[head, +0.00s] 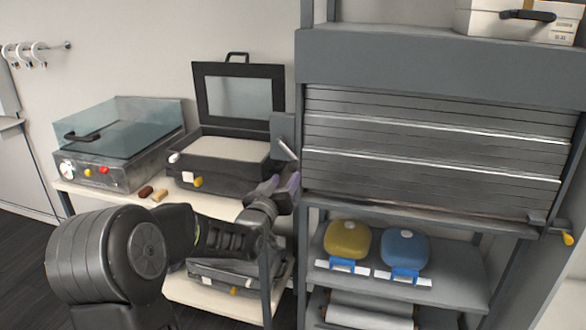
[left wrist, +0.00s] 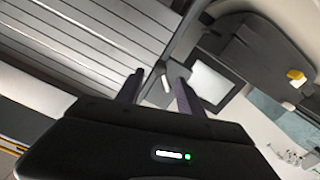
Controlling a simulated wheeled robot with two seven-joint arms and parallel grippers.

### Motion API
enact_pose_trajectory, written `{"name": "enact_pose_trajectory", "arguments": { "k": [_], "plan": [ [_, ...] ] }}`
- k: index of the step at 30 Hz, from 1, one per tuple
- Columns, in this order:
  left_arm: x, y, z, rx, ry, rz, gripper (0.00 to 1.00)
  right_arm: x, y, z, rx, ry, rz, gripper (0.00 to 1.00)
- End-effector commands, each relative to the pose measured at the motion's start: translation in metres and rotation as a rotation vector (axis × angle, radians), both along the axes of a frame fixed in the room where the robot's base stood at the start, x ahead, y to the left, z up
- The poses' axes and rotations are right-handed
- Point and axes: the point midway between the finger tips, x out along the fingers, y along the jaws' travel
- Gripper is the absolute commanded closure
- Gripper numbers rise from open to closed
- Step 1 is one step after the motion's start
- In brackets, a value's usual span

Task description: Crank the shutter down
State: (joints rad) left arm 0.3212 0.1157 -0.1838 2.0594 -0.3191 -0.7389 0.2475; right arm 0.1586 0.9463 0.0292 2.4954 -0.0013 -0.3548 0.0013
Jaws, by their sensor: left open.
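The grey slatted shutter (head: 430,150) hangs in the rack below a grey header; its lower edge is just above the shelf with the bags. It also shows in the left wrist view (left wrist: 85,45). A small bracket (head: 537,217) with a yellow knob (head: 567,238) is at its lower right. A grey plate (head: 283,125) with a pale bar (head: 287,150) is on the left post; I cannot tell which part is the crank. My left gripper (head: 280,184) is open and empty, below that plate. Its fingers (left wrist: 160,80) show near the plate in the left wrist view. My right gripper is out of view.
A clear-lidded machine (head: 120,140) and an open black case (head: 225,145) stand on a side table left of the rack. Yellow (head: 347,240) and blue (head: 404,248) bags sit on the shelf below the shutter. A white box (head: 517,20) is on top.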

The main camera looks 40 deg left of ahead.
Motion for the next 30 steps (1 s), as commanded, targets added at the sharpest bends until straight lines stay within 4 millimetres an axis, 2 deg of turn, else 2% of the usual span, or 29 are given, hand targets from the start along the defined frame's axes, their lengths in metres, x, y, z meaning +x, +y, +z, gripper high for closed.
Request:
{"name": "enact_pose_trajectory", "arguments": {
  "k": [7, 11, 24, 30],
  "plan": [
    [0.001, 0.001, 0.0, 0.002, 0.001, 0.001, 0.55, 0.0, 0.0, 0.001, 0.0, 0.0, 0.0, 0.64],
    [0.009, 0.003, 0.001, 0.002, 0.002, 0.001, 0.55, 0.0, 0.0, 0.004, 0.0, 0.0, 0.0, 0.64],
    [0.067, 0.022, 0.001, 0.004, 0.003, 0.001, 0.55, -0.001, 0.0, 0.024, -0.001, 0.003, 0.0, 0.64],
    [0.075, 0.024, 0.0, 0.003, 0.002, 0.001, 0.55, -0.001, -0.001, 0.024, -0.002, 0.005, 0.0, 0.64]
  ]
}}
